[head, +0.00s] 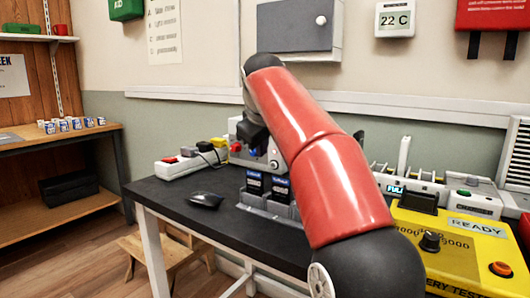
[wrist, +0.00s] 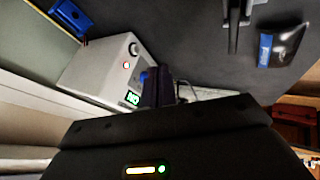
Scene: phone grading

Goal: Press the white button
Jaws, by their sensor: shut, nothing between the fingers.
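A pale grey box (wrist: 98,70) is in the upper left of the wrist view. Its face carries a small round button, whitish with a red glow (wrist: 126,65), a dark round knob (wrist: 133,49) and a lit green display (wrist: 132,98). I cannot tell for sure that this button is the white one. My gripper (wrist: 158,82) is shut and empty, its dark fingers just right of the box face; I cannot tell whether they touch it. In the head view my red arm hides much of the bench middle, and the fingers are not clear there.
The dark bench (head: 180,205) holds a white power strip (head: 190,165), a black mouse (head: 206,200) and a grey stand with dark blue-labelled packs (head: 268,185). A yellow tester (head: 440,245) stands right. A white-grey device with a green display (head: 395,189) is partly behind my arm.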

